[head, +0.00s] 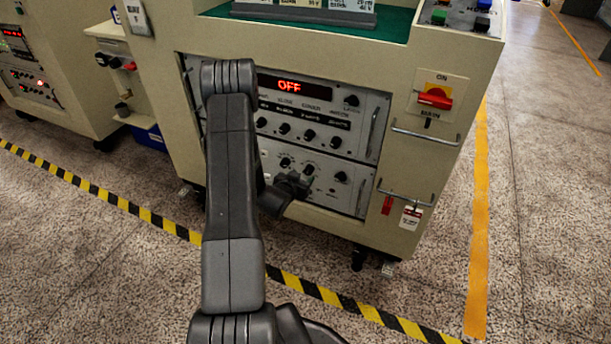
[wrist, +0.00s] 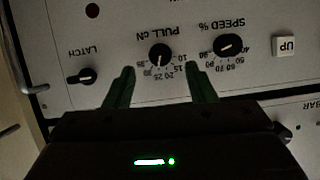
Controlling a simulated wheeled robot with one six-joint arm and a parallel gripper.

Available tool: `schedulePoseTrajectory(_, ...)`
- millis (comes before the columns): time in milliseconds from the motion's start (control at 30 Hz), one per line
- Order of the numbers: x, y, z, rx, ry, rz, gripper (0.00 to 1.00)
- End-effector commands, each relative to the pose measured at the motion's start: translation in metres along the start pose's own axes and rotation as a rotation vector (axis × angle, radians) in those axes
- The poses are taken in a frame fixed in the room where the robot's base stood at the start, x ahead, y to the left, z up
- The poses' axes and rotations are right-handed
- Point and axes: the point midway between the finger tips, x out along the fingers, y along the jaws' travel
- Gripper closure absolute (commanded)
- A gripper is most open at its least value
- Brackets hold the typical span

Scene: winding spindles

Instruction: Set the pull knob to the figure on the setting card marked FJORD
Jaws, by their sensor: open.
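The pull knob (wrist: 160,55) is a round black dial labelled PULL cN on a pale panel. The wrist view shows it upside down. Its scale carries figures from about 10 to 35; a small light mark shows on the knob, but I cannot read its exact figure. My gripper (wrist: 160,70) is open, its two green fingers apart on either side of the lower part of the dial, not closed on the knob. In the head view my gripper (head: 292,184) is at the lower panel. Cards (head: 350,5) stand on the cabinet top, cut off by the picture edge; I cannot read FJORD.
Beside the pull knob are the speed knob (wrist: 228,43), the latch knob (wrist: 85,76) and the white UP button (wrist: 284,46). The display (head: 289,86) reads OFF. A red switch (head: 435,97) and metal handles (head: 425,137) are at the right. The floor right of the cabinet is clear.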

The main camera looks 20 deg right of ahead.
Motion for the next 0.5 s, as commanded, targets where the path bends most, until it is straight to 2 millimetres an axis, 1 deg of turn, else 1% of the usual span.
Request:
schedulePoseTrajectory(33, 0.011, 0.001, 0.002, 0.002, 0.001, 0.002, 0.50)
schedulePoseTrajectory(200, 0.035, 0.000, 0.002, 0.001, 0.000, 0.001, 0.50)
schedulePoseTrajectory(333, 0.045, 0.001, 0.001, 0.000, 0.000, 0.001, 0.50)
schedulePoseTrajectory(500, 0.048, 0.000, 0.000, 0.000, -0.001, 0.000, 0.50)
